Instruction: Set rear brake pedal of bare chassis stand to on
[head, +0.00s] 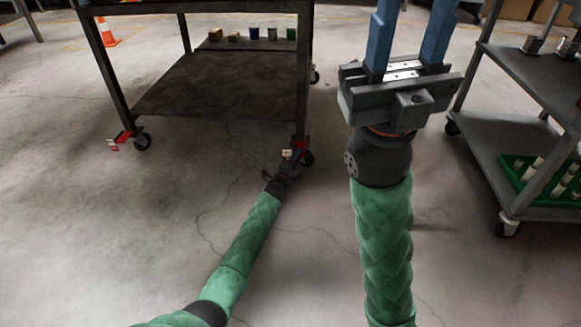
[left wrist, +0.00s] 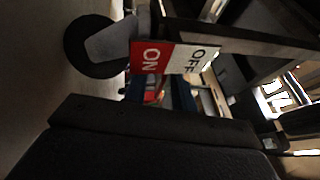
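A dark stand (head: 150,16) fills the upper left of the head view; its top is cut off, so I cannot see whether it carries a chassis. A small red and white brake pedal (head: 292,153) sits at its near right caster. My left gripper (head: 290,163) is low at this pedal, small and partly hidden; contact is unclear. In the left wrist view, the pedal (left wrist: 170,57) is close, with a red ON half and a white OFF half, beyond the gripper body. The left fingers are mostly hidden. My right gripper (head: 408,38) is raised, its blue fingers apart and empty.
Another red pedal (head: 121,138) is at the stand's left caster. Cans and small boxes stand on the lower shelf (head: 210,85). A shelved cart (head: 500,135) with a green tray (head: 512,178) stands at right. An orange cone (head: 106,32) is far left. The near floor is clear.

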